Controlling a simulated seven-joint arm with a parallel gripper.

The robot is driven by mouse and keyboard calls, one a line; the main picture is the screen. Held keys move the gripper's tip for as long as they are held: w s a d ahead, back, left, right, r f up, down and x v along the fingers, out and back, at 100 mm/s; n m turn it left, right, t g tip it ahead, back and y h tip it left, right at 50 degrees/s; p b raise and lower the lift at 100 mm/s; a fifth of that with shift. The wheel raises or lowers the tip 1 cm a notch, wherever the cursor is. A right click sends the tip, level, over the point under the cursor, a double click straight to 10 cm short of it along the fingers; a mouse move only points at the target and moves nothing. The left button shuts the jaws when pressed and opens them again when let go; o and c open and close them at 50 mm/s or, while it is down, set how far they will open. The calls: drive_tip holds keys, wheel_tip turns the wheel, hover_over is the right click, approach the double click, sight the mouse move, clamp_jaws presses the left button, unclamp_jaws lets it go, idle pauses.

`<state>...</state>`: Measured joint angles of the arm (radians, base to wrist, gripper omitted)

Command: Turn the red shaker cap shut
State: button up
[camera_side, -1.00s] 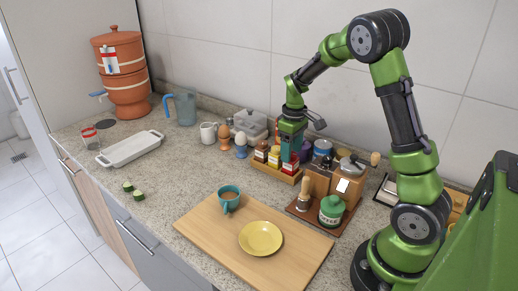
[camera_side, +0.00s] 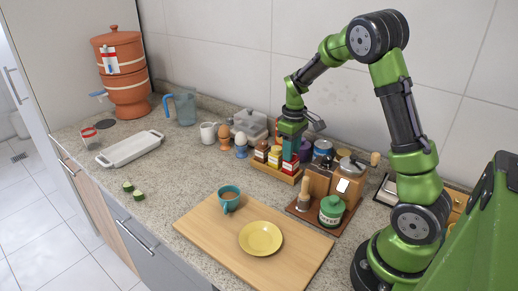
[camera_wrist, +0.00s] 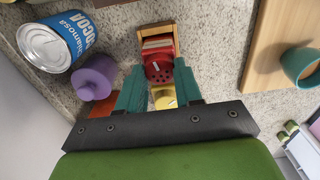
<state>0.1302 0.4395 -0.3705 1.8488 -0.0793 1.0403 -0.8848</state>
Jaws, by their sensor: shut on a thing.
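The red shaker cap (camera_wrist: 158,70), with holes in its top, sits between the tips of my teal fingers in the wrist view. My gripper (camera_wrist: 159,76) is shut on it from both sides. In the side view, my gripper (camera_side: 291,152) points down over the red shaker (camera_side: 290,167), which stands upright at the right end of a small wooden rack (camera_side: 273,172). The fingers hide most of the cap there. I cannot tell whether the cap is fully turned.
Other shakers (camera_side: 261,150) stand close by in the rack. A purple thing (camera_wrist: 93,80) and a blue cocoa can (camera_wrist: 60,40) are close to one finger. A wooden grinder (camera_side: 318,181) stands to the right. A cutting board (camera_side: 205,222) with a cup and yellow plate lies in front.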

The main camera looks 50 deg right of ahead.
drive_tip(key=shift+m, duration=0.7)
drive_tip(key=m, duration=0.5)
drive_tip(key=shift+m, duration=3.8)
drive_tip(key=o, duration=1.1)
drive_tip(key=shift+c, duration=0.2)
